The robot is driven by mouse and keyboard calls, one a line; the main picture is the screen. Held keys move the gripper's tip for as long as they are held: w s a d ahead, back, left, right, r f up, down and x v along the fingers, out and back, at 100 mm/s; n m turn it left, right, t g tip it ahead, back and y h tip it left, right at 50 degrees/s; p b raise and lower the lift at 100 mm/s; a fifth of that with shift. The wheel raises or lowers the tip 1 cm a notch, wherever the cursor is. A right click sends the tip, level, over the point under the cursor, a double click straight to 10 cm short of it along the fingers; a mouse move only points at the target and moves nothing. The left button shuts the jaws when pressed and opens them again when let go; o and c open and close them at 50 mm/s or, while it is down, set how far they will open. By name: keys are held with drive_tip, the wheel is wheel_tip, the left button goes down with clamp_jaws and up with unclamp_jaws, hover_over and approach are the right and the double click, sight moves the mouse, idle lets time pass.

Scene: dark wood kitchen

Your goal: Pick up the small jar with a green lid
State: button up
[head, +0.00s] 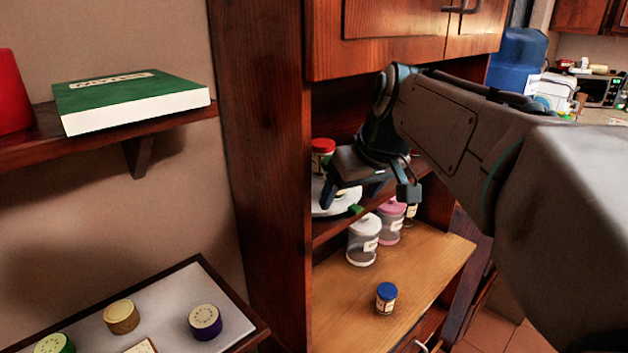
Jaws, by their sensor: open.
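My gripper (366,198) is open, at the middle shelf of the wooden cabinet, with its fingers pointing down and forward. A small green piece (356,209) shows low between the fingers at the shelf's edge; it may be a green lid, but the rest of it is hidden or too small to tell.
A red-lidded jar (322,157) and a white dish (330,200) are beside my gripper. Below stand large jars with white (363,245) and pink (390,225) lids and a small blue-lidded jar (386,298). The cabinet's upright side panel (262,180) is left of the gripper.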

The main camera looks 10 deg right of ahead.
drive_tip(key=w+r+n+b, duration=0.1)
drive_tip(key=w+r, duration=0.3)
drive_tip(key=w, duration=0.1)
drive_tip(key=shift+n+t+y, duration=0.3)
drive_tip(key=shift+t, duration=0.2)
drive_tip(key=shift+w+d+p+x, duration=0.15)
drive_tip(key=shift+p+x, duration=0.1)
drive_tip(key=shift+x, duration=1)
drive_tip(key=shift+w+d+p+x, duration=0.15)
drive_tip(key=shift+p+x, duration=0.05)
drive_tip(key=shift+x, duration=1.05)
drive_tip(key=shift+w+d+p+x, duration=0.15)
drive_tip(key=shift+p+x, duration=0.1)
drive_tip(key=shift+x, duration=1)
drive_tip(key=shift+r, duration=0.2)
drive_tip(key=c, duration=1.2)
